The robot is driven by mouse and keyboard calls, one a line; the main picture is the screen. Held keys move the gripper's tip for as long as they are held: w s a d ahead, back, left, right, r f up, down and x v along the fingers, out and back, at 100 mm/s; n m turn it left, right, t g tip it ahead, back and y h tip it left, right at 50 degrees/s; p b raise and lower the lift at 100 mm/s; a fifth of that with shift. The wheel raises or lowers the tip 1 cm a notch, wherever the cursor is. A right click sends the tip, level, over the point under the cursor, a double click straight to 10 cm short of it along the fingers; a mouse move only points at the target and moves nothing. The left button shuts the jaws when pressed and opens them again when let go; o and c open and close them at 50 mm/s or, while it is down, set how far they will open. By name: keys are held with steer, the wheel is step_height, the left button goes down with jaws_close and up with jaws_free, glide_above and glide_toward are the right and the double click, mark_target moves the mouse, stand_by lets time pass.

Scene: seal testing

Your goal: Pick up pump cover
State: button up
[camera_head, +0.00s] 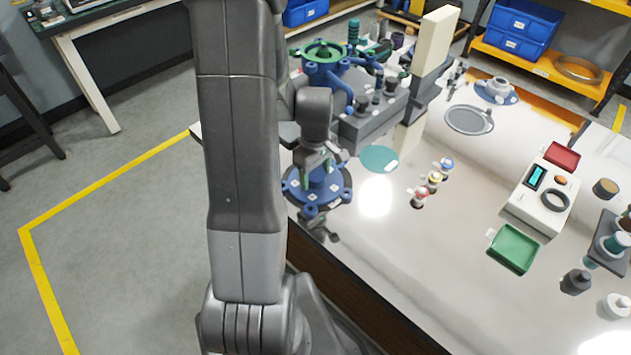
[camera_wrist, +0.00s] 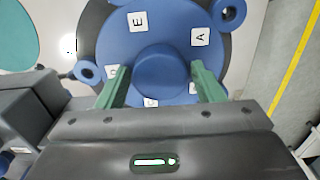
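The pump cover (camera_head: 318,198) is a blue disc with round lugs around its rim and a raised round hub. It lies at the table's left edge in the head view, below my gripper (camera_head: 317,162). In the wrist view the cover (camera_wrist: 176,28) carries white letter labels; E and A are readable. My gripper's green fingers (camera_wrist: 160,74) stand on either side of the hub, with a visible gap on each side. The gripper is open and holds nothing. My palm hides the cover's near part, and my arm covers some of the head view left of it.
A grey block fixture with a blue-and-green valve-like part (camera_head: 325,55) stands just behind the cover. A teal disc (camera_head: 379,158) and several small coloured fittings lie to the right. A green tray (camera_head: 513,249) and a tester box (camera_head: 541,199) are farther right. The table's middle front is clear.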

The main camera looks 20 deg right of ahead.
steer(key=c, duration=1.1)
steer(key=shift+r, duration=0.1)
steer(key=shift+c, duration=0.2)
